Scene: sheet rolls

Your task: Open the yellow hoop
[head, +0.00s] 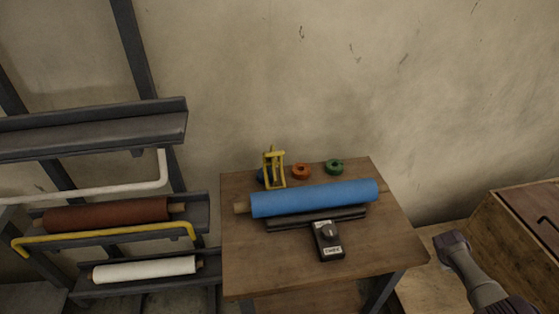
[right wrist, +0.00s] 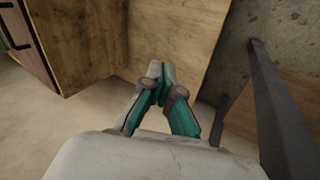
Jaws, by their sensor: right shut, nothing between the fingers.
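The yellow hoop (head: 110,234) is on the rack at the left of the head view. Its long bar runs across the front of the rack, just below the brown roll (head: 105,214) and above the white roll (head: 145,269). Its ends bend back towards the rack. My right gripper (right wrist: 160,74) shows in the right wrist view with its fingers together and nothing between them. It is far from the hoop: my right arm is at the lower right of the head view, beside the wooden cabinet. My left gripper is not in view.
A white hoop (head: 90,189) crosses the rack above the brown roll. A wooden table (head: 285,270) at centre holds a blue roll (head: 315,198), a black device (head: 328,240), a yellow stand (head: 274,168), an orange ring (head: 301,171) and a green ring (head: 334,167). A wooden cabinet (head: 510,240) stands at right.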

